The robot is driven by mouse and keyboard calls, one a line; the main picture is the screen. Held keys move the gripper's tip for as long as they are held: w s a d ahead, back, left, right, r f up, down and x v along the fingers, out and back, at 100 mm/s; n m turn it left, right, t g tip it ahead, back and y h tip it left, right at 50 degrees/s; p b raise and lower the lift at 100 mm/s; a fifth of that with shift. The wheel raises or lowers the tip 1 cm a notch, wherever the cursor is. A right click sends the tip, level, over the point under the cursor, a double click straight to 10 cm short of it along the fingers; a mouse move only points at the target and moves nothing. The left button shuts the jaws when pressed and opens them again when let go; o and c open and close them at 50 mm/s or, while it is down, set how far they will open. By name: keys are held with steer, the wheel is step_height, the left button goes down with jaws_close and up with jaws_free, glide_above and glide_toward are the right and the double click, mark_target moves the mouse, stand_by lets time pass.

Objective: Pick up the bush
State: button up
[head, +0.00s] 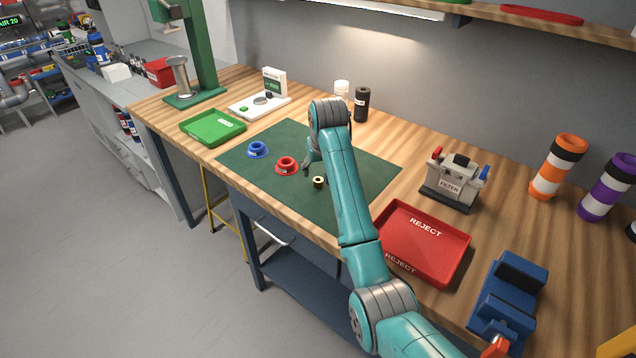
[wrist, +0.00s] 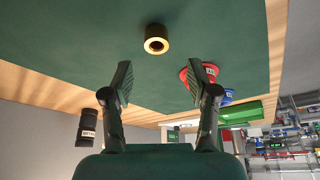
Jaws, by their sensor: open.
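The bush is a small brass-coloured ring with a dark hole (head: 319,182), standing on the green mat (head: 262,178) near its middle. In the wrist view the bush (wrist: 155,31) is at the top centre, beyond the fingertips and roughly in line with the gap between them. My gripper (wrist: 160,80) is open and empty, with its two fingers well apart and touching nothing. In the head view my gripper (head: 309,163) is partly hidden by my arm; it hangs over the mat, just behind and left of the bush.
A red flanged part (head: 287,165) and a blue flanged part (head: 258,149) sit left of the bush on the mat. A red reject tray (head: 450,262) is at the right, a green tray (head: 213,127) at the left. A grey filter unit (head: 450,186) stands behind the red tray.

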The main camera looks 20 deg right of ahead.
mark_target(318, 179)
steer(key=x, duration=0.2)
steer(key=s+x, duration=0.1)
steer(key=x, duration=0.2)
steer(key=shift+d+f, duration=0.2)
jaws_close()
